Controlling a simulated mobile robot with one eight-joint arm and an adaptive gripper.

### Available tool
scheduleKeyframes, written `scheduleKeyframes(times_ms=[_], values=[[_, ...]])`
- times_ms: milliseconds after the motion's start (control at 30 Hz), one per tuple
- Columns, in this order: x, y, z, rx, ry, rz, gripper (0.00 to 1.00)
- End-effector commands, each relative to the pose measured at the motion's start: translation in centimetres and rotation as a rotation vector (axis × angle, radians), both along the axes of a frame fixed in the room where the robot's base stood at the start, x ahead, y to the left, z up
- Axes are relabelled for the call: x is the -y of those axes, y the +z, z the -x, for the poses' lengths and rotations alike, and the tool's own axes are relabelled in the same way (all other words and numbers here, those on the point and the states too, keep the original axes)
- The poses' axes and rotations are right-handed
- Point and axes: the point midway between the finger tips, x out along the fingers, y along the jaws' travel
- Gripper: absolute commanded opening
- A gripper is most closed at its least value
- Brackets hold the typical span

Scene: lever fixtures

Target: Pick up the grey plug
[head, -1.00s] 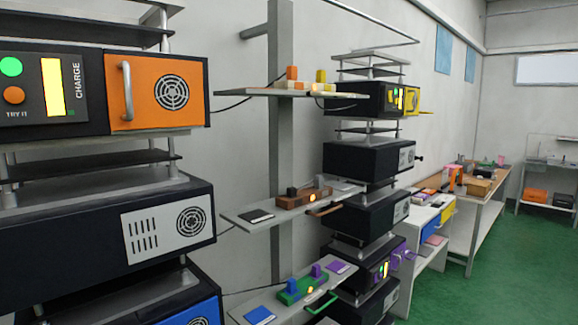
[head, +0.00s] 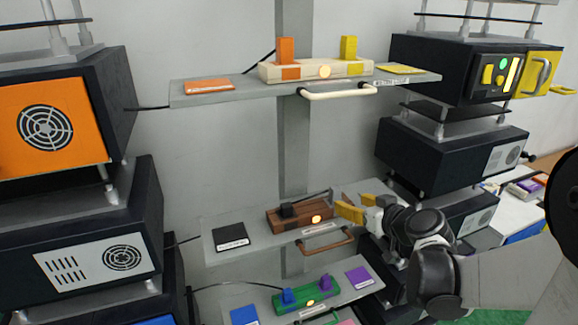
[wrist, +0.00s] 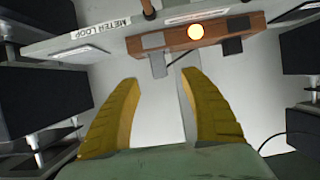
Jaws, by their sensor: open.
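The grey plug (wrist: 157,65) stands at one end of a brown socket block with a lit orange lamp (wrist: 195,32). In the wrist view it is just ahead of the gap between my yellow fingertips (wrist: 160,80). My gripper (head: 350,206) is open and empty. In the head view it is at the right end of the brown block (head: 300,217) on the middle shelf, and the grey plug is hard to make out there. A black plug (head: 288,209) stands at the block's left end.
A brown handle (head: 325,245) juts from the middle shelf's front. A shelf with orange and yellow plugs (head: 348,47) is above, and a green block with blue and purple plugs (head: 305,293) is below. Dark cabinets (head: 80,240) stand on both sides.

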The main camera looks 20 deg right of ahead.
Motion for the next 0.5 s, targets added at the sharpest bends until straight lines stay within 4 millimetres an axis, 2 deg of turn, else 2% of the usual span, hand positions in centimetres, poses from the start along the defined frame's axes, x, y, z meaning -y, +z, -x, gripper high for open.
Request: scheduleKeyframes(times_ms=[300,500], values=[[0.0,-1.9,-4.4,0.001,0.002,0.001,0.52],[0.1,-2.5,-5.8,0.002,0.000,0.001,0.52]])
